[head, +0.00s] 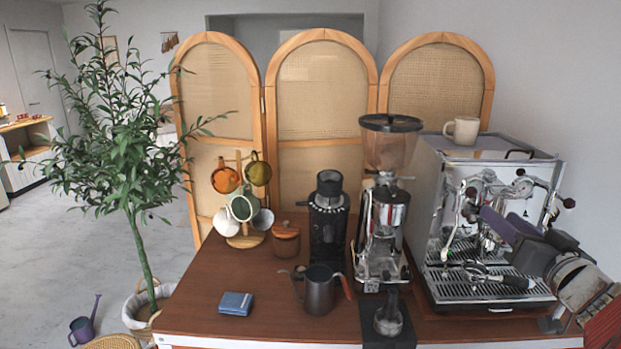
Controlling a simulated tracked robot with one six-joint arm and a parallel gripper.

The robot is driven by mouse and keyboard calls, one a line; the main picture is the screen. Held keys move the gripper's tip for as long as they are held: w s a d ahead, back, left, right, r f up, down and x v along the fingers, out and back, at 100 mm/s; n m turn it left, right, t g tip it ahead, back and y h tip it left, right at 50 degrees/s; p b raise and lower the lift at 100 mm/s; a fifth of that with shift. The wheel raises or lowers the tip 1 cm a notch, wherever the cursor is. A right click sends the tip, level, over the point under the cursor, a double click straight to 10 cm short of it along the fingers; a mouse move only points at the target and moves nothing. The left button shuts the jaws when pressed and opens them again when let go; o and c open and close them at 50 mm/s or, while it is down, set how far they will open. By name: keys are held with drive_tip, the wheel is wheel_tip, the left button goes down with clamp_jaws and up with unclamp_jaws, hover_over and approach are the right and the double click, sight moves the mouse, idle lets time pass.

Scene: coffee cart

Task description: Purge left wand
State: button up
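The chrome espresso machine (424,215) stands at the right of the wooden cart. A thin metal wand (447,246) hangs at the left of its front, with a dark-handled knob (470,192) above it. Another black knob (568,203) is at the right of the front. A portafilter with a black handle (517,281) is over the drip tray (505,293). My gripper (496,218) is in front of the machine, with its purple-grey fingers pointing up and left, to the right of the left knob. The finger gap is not clear, and the fingers hide part of the front.
A beige mug (462,130) sits on top of the machine.

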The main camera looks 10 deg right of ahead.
sight(475, 195)
drive_tip(key=x, duration=1.3)
drive_tip(key=shift+w, duration=0.1)
drive_tip(key=shift+c, duration=0.4)
clamp_jaws()
